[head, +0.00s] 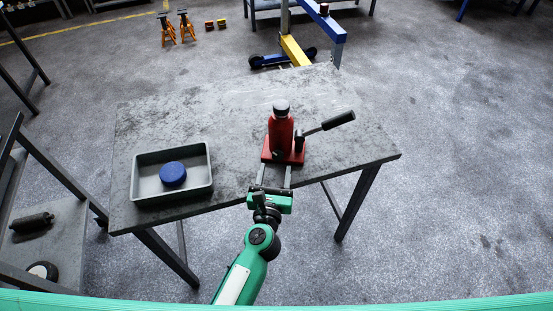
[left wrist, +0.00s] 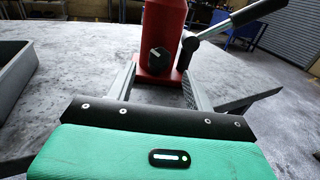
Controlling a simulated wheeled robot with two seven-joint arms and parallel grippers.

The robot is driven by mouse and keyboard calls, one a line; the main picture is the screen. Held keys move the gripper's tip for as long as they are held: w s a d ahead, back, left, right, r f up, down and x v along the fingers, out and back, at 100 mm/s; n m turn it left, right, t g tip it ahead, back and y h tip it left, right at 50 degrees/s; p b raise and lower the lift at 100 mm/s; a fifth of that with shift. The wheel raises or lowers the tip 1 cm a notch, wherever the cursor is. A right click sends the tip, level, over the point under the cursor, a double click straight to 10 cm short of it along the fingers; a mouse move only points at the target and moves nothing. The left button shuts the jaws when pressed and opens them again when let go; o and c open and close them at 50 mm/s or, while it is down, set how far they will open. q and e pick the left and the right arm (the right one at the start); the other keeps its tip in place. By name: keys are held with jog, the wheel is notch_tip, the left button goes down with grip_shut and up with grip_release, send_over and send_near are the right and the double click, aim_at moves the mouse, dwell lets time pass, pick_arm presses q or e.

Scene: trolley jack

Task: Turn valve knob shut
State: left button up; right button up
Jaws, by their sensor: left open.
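A red bottle jack (head: 281,132) stands upright on the grey table, with its black pump handle (head: 338,121) slanting up to the right. In the left wrist view the valve knob (left wrist: 159,60), black with a pale mark line, sits low on the front of the jack (left wrist: 165,22). The mark line is tilted. My left gripper (head: 274,168) is open in front of the jack's base. In the left wrist view its two fingers (left wrist: 158,82) stand either side of the knob, apart from it. My right gripper is not in view.
A grey tray (head: 143,191) holding a round blue object (head: 173,174) stands left of the jack on the table (head: 235,110). The table is clear behind and right of the jack. A yellow and blue hoist (head: 294,50) stands beyond the table.

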aim_at(277, 158)
pick_arm(q)
jog(key=shift+w+d, duration=0.15)
jog(key=shift+w, duration=0.9)
jog(key=shift+w+d, duration=0.15)
jog(key=shift+w, duration=0.85)
jog(key=c, duration=1)
